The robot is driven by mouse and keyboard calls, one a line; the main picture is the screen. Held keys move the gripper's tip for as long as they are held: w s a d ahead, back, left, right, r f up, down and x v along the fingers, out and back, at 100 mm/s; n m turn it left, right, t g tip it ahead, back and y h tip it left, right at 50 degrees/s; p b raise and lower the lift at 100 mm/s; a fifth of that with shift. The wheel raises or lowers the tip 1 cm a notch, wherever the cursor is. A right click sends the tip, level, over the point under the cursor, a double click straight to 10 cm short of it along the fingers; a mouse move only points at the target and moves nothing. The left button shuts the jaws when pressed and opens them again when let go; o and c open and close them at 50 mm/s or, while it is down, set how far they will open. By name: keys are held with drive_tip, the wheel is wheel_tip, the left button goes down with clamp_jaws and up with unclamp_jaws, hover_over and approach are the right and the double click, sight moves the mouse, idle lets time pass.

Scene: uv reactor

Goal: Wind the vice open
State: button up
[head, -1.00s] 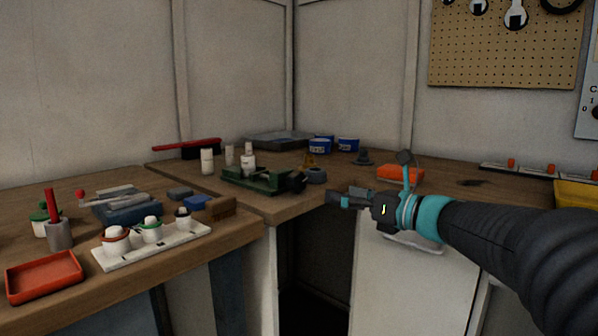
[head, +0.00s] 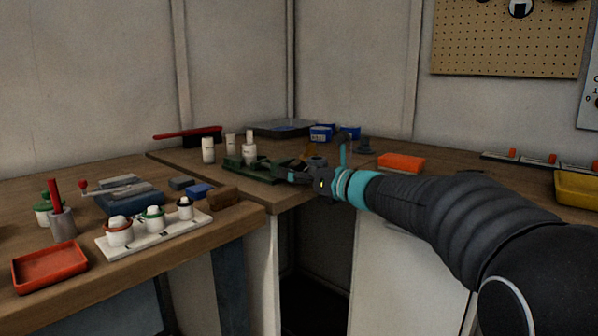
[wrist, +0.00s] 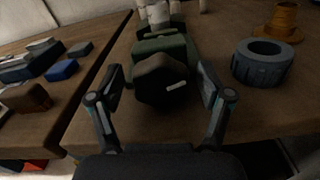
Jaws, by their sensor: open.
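The green vice (head: 262,170) lies on the corner bench in the head view, with a white bottle (head: 249,150) standing at it. In the wrist view the vice's green body (wrist: 162,46) runs away from me. Its dark knob (wrist: 162,80), with a small pale mark, faces the camera. My gripper (wrist: 164,84) is open, with one finger on each side of the knob. I cannot tell whether either finger touches it. In the head view my gripper (head: 293,172) is at the vice's right end and partly hides it.
A grey ring (wrist: 262,62) stands close right of my gripper, with an orange-brown piece (wrist: 284,22) behind it. Left are a blue block (head: 199,190), a brown block (head: 223,197) and a white rack (head: 152,236) of small pots. An orange block (head: 401,162) lies right.

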drive_tip(key=c, duration=1.2)
drive_tip(key=n+b, duration=0.2)
drive_tip(key=b, duration=0.1)
drive_tip(key=shift+f, duration=0.3)
drive_tip(key=shift+r+n+b, duration=0.1)
drive_tip(key=shift+n+b, duration=0.8)
drive_tip(key=shift+b, duration=0.1)
drive_tip(key=shift+r+n, duration=0.25)
drive_tip(key=shift+n, duration=0.25)
drive_tip(key=o, duration=1.2)
drive_tip(key=shift+a, duration=0.1)
